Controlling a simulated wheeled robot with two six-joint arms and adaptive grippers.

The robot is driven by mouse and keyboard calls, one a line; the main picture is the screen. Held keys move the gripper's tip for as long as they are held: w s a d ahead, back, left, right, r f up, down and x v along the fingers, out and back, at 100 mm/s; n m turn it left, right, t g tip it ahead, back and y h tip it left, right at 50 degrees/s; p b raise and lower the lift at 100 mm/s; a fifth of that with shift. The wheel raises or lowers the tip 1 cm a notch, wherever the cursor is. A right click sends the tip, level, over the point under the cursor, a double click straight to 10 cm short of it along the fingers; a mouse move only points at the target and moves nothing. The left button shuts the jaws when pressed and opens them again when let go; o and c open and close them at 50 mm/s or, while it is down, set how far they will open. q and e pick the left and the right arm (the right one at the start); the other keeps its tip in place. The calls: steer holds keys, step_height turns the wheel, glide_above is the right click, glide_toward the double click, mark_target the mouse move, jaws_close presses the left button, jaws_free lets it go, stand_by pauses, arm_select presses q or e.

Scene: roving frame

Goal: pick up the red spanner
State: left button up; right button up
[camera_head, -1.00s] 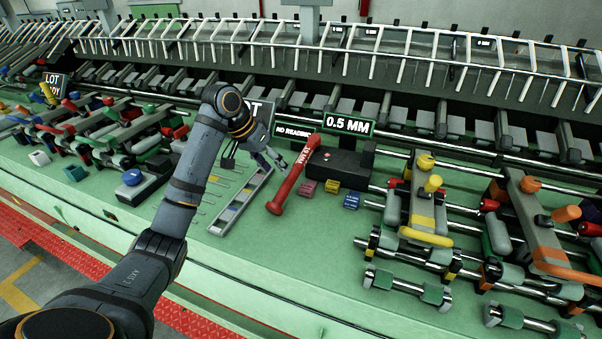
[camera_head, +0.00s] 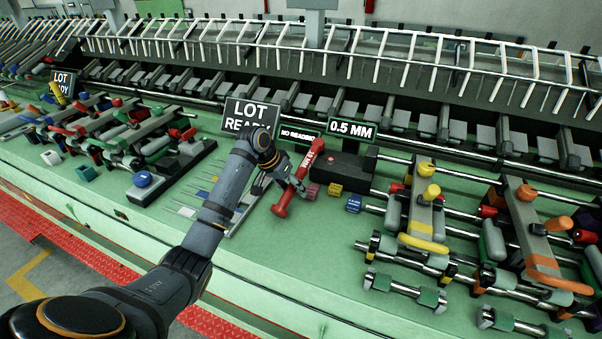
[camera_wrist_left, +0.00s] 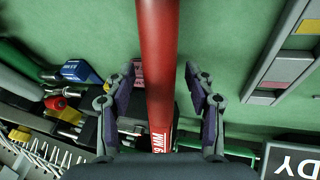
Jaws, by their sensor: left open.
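The red spanner (camera_head: 285,201) lies on the green bench top in the middle of the head view, its near end toward the bench's front edge. White lettering shows on its far part. My left gripper (camera_head: 291,184) is at the middle of the spanner and hides part of it. In the left wrist view the spanner's red handle (camera_wrist_left: 158,70) runs between the two open fingers of my left gripper (camera_wrist_left: 163,78), with a gap on each side. My right gripper is in neither view.
Small red, yellow and blue blocks (camera_head: 334,189) sit right of the spanner, beside a dark gauge box (camera_head: 338,166). A grey tray (camera_head: 247,207) lies to its left. Clamps with metal bars (camera_head: 425,215) stand farther right. Green bench is clear in front of the spanner.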

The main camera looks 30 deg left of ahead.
arm_select(q)
jaws_close()
steer(key=shift+w+r, duration=0.1)
steer(key=shift+r, duration=0.05)
stand_by(0.4)
